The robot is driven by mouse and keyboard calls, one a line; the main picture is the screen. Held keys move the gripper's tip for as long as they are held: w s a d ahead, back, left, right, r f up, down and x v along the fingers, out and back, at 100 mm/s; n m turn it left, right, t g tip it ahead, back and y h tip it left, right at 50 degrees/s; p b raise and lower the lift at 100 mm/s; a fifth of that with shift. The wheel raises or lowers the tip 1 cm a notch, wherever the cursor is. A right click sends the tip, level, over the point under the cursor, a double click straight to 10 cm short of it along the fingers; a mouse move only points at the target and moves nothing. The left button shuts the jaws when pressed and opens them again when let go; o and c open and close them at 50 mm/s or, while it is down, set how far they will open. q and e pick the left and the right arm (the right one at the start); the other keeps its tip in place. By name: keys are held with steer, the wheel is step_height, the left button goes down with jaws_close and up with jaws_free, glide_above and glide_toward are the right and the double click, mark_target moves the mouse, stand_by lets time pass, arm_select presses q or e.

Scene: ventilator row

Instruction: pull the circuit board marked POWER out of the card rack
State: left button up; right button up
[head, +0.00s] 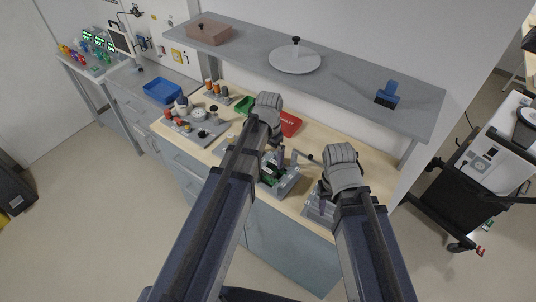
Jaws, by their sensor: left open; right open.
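The card rack (291,182) is a small grey unit on the wooden worktop, partly hidden behind my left arm. Green circuit board edges (267,181) show in it. No POWER marking can be read at this size, so I cannot tell which board carries it. My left gripper (273,142) is open and points down just behind the rack in the picture; its fingertips are hard to make out. My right gripper (323,204) is open and points down at the worktop's front right, apart from the rack, over a grey plate (312,211).
A red bin (291,124) and a green bin (244,105) stand behind the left gripper. A grey fixture with knobs (198,126) and a blue tray (162,91) lie left. A shelf (345,82) overhangs the back of the worktop. A dark cart (470,185) stands right.

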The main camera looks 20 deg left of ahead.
mark_target(269, 171)
arm_select(q)
step_height(269, 171, down, 7)
steer(key=b, duration=0.6)
steer(key=shift+f+b, duration=0.1)
steer(key=shift+b, duration=0.25)
steer(key=c, duration=1.3)
steer(key=shift+o, duration=0.2)
steer(key=shift+r+p, duration=4.3)
